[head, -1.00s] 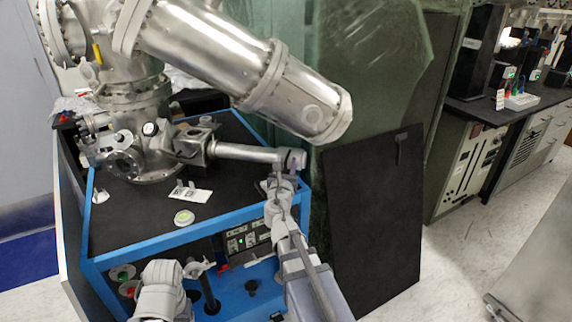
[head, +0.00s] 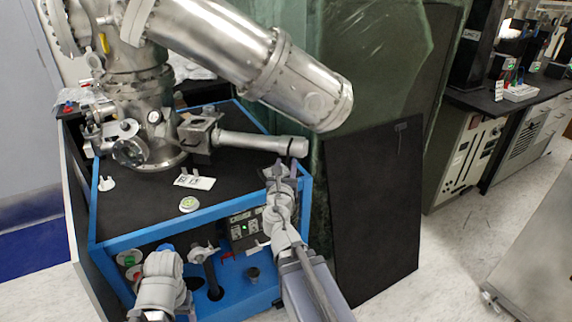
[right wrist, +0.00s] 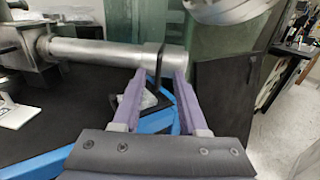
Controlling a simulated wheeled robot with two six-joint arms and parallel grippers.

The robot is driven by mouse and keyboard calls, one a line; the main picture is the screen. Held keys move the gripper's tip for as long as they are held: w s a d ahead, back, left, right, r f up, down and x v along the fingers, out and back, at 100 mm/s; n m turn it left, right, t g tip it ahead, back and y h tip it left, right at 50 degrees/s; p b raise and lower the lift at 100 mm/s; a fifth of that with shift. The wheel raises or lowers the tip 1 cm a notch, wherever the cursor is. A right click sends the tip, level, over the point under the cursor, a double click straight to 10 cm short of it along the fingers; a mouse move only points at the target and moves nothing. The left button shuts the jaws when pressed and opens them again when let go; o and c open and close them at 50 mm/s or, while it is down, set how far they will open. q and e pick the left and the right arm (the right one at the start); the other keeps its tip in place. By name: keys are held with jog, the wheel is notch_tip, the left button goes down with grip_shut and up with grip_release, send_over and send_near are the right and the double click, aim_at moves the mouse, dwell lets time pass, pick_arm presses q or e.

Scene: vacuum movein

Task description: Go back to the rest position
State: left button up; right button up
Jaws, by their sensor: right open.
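The metal rod (head: 262,143) sticks out to the right from the steel vacuum chamber (head: 135,95), with a dark ring near its end. My right gripper (head: 280,170) is just below and in front of the rod's end. In the right wrist view, the two purple fingers of this gripper (right wrist: 159,75) are spread apart, with the rod (right wrist: 95,52) across their tips. No firm hold on it shows; whether a tip touches it I cannot tell. My left gripper (head: 203,254) is low, in front of the blue-framed cart, and its jaws are too small to judge.
The blue-framed cart (head: 130,238) has a black top with a white label (head: 195,182) and a small round disc (head: 189,204). A dark panel (head: 370,215) stands to the right. A lab bench (head: 500,105) is at the back right. Pale floor (head: 430,270) is free between.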

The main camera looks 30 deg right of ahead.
dwell(0.3)
jog(key=s+a+f+m+g+y, duration=0.1)
jog(key=s+a+f+m+g, duration=0.25)
jog(key=f+m, duration=0.35)
jog(key=s+a+f+m+g+y, duration=0.1)
jog(key=s+a+f+m+g, duration=0.35)
jog(key=m, duration=0.45)
jog(key=s+a+f+m+g+y, duration=0.35)
jog(key=s+a+f+m, duration=0.2)
jog(key=a, duration=0.45)
jog(key=s+a+f+m+g+y, duration=0.3)
jog(key=s+a+f+m+g, duration=0.15)
jog(key=s+a, duration=0.35)
notch_tip(320, 180, up, 18)
jog(key=a+p, duration=0.1)
jog(key=p, duration=1.7)
jog(key=shift+a+r+t, duration=0.15)
jog(key=shift+a+t, duration=0.15)
jog(key=shift+w, duration=0.1)
